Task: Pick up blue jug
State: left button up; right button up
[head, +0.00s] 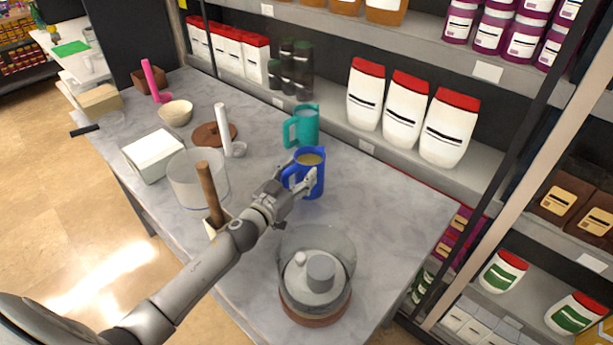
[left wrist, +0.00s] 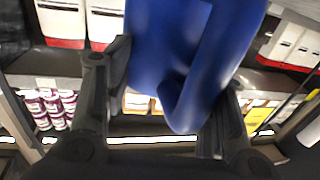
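The blue jug (head: 309,176) stands upright on the grey table (head: 372,225), with something yellowish inside it. My left gripper (head: 297,181) is at the jug, with its fingers spread on either side of it. In the left wrist view the blue jug (left wrist: 176,55) fills the upper middle, with its handle pointing toward the palm. The left gripper's fingers (left wrist: 165,95) flank the jug and look open; whether they touch it is unclear. The jug's base is partly hidden by the gripper. My right gripper is not in view.
A teal jug (head: 304,127) stands just behind the blue jug. A clear container with a brown base (head: 316,280) is in front, and a clear bowl with a wooden-handled tool (head: 209,190) is to the left. Shelves with white jars (head: 405,108) rise behind. The table's right part is clear.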

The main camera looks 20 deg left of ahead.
pick_arm(q)
grip_shut()
jog(key=shift+w+r, duration=0.1)
dwell(0.3)
jog(key=shift+r, duration=0.85)
jog(key=s+r+b, duration=0.1)
jog(key=s+r, duration=1)
jog(key=s, duration=0.3)
jog(key=shift+d+r, duration=0.15)
jog(key=shift+d, duration=0.3)
